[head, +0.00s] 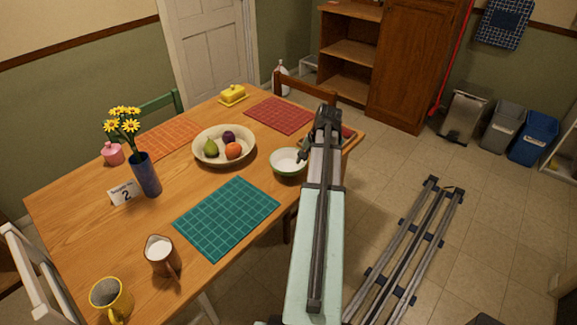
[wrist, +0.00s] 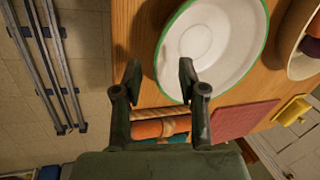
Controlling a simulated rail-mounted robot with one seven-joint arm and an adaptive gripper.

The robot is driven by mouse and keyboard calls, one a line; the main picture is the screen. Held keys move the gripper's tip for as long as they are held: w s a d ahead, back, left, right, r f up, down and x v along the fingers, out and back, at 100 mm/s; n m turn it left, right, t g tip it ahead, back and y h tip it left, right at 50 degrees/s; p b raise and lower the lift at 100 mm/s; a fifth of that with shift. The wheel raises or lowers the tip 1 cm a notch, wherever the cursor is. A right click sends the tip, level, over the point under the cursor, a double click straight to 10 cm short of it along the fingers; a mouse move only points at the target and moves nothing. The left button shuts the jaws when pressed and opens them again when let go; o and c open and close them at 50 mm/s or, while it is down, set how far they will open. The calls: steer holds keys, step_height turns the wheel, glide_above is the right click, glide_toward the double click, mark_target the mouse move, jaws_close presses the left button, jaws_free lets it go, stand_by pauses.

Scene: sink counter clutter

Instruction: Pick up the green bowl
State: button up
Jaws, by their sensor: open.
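The green bowl (head: 287,165), white inside with a green rim and outside, stands upright on the wooden table near its right edge. In the wrist view the bowl (wrist: 212,42) fills the upper middle. My gripper (wrist: 160,76) is open and empty. Its right fingertip overlaps the near-left part of the bowl's rim in the picture, and its left fingertip is outside the bowl, over the table. I cannot tell its height above the rim or whether it touches. In the head view my arm mostly hides the gripper, beside the bowl's right side.
A cream fruit bowl (head: 224,147) stands left of the green bowl. A teal placemat (head: 227,217) lies in front, a red one (head: 279,115) behind. An orange rolled item (wrist: 165,127) lies just below my fingers in the wrist view. The table's edge is close by.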

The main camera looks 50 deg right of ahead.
mark_target(304, 165)
steer(key=shift+p+x, duration=0.3)
steer(key=shift+x, duration=1.65)
steer(key=shift+w+a, duration=0.1)
steer(key=shift+a, duration=0.05)
steer(key=shift+c, duration=0.3)
jaws_close()
steer(key=shift+r, duration=0.15)
